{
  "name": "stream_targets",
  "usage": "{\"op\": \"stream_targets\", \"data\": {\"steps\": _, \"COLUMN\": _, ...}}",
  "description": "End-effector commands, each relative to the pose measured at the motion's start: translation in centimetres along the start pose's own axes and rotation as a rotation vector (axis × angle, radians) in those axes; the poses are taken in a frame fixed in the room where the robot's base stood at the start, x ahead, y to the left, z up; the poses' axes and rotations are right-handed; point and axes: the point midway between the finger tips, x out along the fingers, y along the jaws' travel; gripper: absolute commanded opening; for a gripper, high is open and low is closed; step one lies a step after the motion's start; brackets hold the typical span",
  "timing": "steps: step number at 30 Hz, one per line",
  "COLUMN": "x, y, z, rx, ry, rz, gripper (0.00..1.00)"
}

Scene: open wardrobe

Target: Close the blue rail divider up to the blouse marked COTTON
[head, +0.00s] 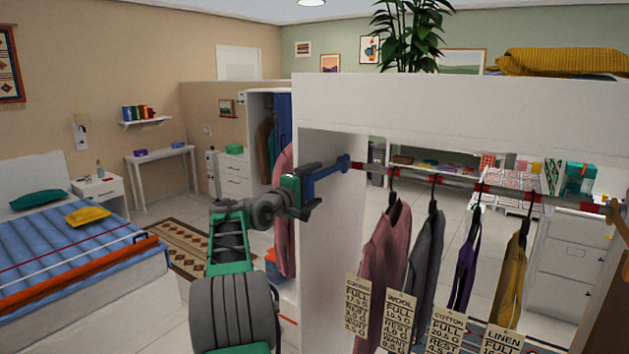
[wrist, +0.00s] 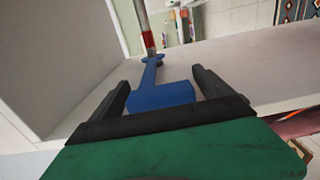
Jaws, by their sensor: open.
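The blue rail divider (head: 328,174) is at the left end of the metal rail (head: 459,187), by the white wall panel. In the wrist view the divider (wrist: 160,95) has its far end at the rail and its wide near end between my fingers. My gripper (head: 303,190) is open; gaps show on both sides of the blue part in the wrist view (wrist: 160,77). A pink blouse (head: 385,250), a grey garment (head: 427,265), a purple one (head: 466,270) and a mustard one (head: 512,280) hang rightward along the rail. The third tag (head: 448,331) reads COTTON; the first tag (head: 358,305) is hard to read.
Red bands mark the rail; one (head: 433,180) is near the grey garment's hanger. The white wardrobe panel (head: 330,230) stands beside my arm. A stretch of rail between divider and pink blouse is clear. A brown piece (head: 617,213) sits at the rail's right end.

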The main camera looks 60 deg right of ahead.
Motion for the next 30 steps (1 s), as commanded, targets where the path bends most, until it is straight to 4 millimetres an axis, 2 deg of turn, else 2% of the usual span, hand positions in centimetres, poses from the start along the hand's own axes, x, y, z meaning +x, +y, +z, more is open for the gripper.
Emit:
{"op": "stream_targets", "data": {"steps": 8, "x": 0.31, "y": -0.07, "z": -0.06, "rx": 0.000, "ry": 0.002, "rz": -0.001, "gripper": 0.90}}
{"op": "stream_targets", "data": {"steps": 30, "x": 0.27, "y": -0.09, "z": -0.08, "rx": 0.000, "ry": 0.002, "rz": -0.002, "gripper": 0.29}}
